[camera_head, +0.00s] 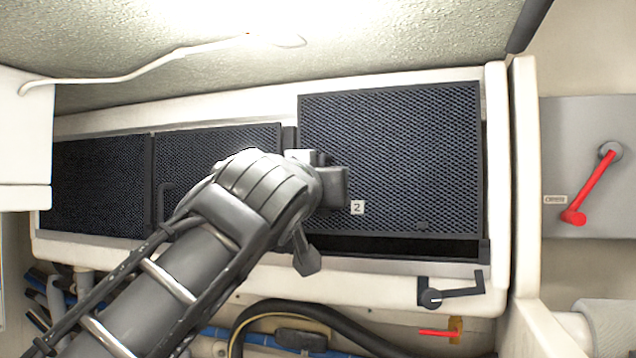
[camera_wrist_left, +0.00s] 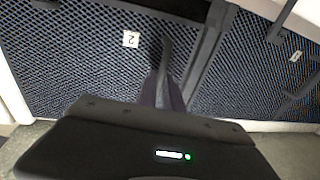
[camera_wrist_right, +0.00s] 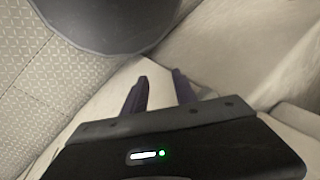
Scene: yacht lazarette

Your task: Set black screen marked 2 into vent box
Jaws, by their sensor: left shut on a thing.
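The black screen marked 2 (camera_head: 400,140) is a dark mesh panel with a small white tag near its lower left. It lies over the right bay of the white vent box (camera_head: 300,268), slightly tilted, and its upper edge overlaps the box's back rim. A dark strip of the bay shows below its lower edge. My left gripper (camera_head: 332,187) is shut on its left side; the exact grip is partly hidden. In the left wrist view the screen (camera_wrist_left: 80,60) and its tag show beside the left fingers (camera_wrist_left: 164,92). My right gripper (camera_wrist_right: 160,92) is open and empty, away from the box.
Two similar mesh screens, (camera_head: 100,185) and (camera_head: 225,145), fill the bays to the left. A black latch lever (camera_head: 455,292) sits on the box's front near the right. A red lever (camera_head: 590,185) is on a grey panel further right. A black hose (camera_head: 330,312) runs below.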

